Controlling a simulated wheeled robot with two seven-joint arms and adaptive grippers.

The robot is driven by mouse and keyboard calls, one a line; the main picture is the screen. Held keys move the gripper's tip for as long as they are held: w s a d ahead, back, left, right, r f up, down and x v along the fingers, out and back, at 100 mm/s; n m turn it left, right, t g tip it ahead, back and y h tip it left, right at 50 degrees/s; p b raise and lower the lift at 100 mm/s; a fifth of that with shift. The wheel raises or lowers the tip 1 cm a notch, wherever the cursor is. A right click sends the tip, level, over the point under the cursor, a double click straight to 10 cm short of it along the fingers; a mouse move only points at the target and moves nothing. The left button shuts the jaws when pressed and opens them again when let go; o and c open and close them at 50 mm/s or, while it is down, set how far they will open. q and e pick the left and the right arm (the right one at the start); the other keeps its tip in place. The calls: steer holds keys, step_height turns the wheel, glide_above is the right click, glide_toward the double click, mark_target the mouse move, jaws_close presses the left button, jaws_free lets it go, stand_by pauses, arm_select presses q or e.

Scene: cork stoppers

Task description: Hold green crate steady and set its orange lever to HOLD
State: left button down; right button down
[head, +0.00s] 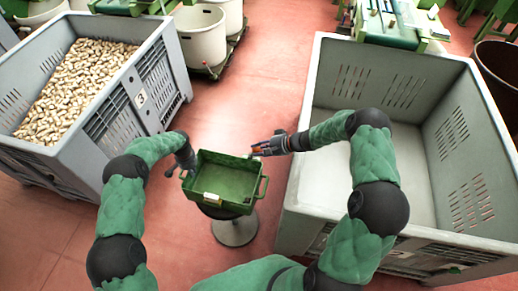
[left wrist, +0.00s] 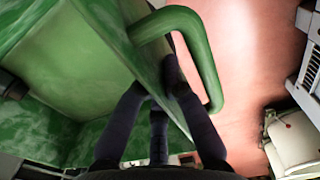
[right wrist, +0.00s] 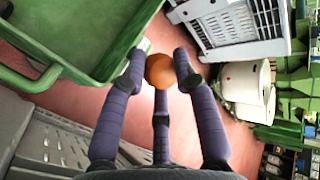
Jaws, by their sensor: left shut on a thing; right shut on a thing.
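The green crate (head: 222,203) stands on a round pedestal, open side up and empty but for a pale label on its near wall. My left gripper (head: 187,165) is at the crate's left side. In the left wrist view my left gripper (left wrist: 160,95) is shut on the crate's wall beside its looped handle (left wrist: 205,55). My right gripper (head: 258,150) is at the crate's far right corner. In the right wrist view its fingers (right wrist: 158,62) are closed around the orange lever's round knob (right wrist: 160,72). The lever's shaft and any HOLD marking are hidden or too small to read.
A grey bin of corks (head: 105,105) stands on the left. A large empty grey bin (head: 305,130) stands close on the right, under my right arm. White tubs (head: 200,35) stand behind. The reddish floor (head: 265,90) between the bins is clear.

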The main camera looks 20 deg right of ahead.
steer(key=c, duration=0.9)
jaws_free()
steer(key=shift+w+f, duration=0.1)
steer(key=shift+c, duration=0.2)
steer(key=v, duration=1.2)
